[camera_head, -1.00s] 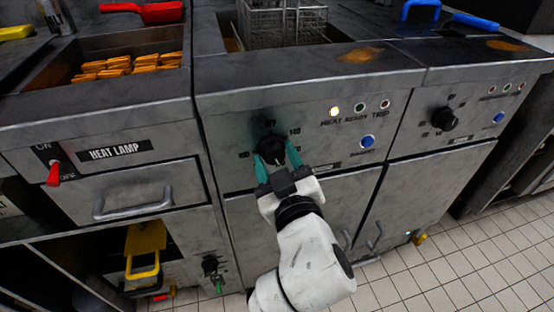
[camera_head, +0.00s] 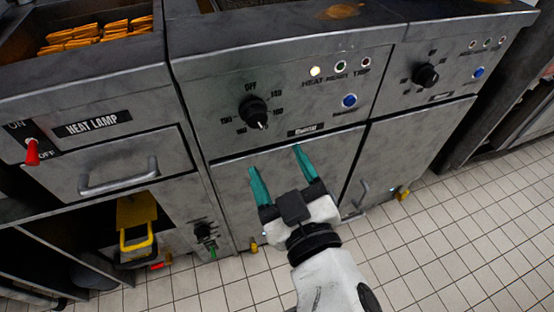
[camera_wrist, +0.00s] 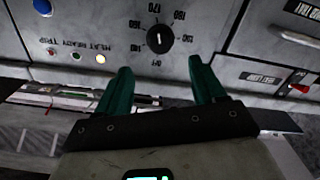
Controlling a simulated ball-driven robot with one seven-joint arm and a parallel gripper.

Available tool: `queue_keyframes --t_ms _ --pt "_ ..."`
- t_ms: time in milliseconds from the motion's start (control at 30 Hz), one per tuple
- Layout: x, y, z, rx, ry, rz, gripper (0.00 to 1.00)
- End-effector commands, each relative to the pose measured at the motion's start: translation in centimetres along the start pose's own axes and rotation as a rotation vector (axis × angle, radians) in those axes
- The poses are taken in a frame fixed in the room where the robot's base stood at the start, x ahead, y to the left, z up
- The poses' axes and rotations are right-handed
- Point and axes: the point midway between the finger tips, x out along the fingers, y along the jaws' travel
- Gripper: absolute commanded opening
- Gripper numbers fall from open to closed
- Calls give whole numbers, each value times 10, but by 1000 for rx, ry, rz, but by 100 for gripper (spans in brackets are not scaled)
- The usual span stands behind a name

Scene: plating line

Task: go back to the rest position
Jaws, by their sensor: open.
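My gripper (camera_head: 281,176) has teal fingers spread apart with nothing between them. In the head view it is in front of the fryer's lower door, below the black temperature knob (camera_head: 254,112). The knob is free of the fingers, and its white mark points down, to the lower right. In the wrist view the knob (camera_wrist: 160,39) shows beyond and between the two open fingertips (camera_wrist: 160,75), on the panel with printed numbers.
The fryer panel (camera_head: 300,95) has a lit lamp (camera_head: 315,71) and a blue button (camera_head: 349,100). A second knob (camera_head: 425,75) is at right. A drawer handle (camera_head: 118,178) and a red heat lamp switch (camera_head: 32,152) are at left. Tiled floor (camera_head: 450,240) lies open at lower right.

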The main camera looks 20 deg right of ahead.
Motion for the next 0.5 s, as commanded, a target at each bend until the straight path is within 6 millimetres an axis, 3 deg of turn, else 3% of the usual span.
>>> queue_keyframes --t_ms 433,500 --pt "0 0 0 0 0 0 69" --pt "1 3 8 4 -25 6 69"
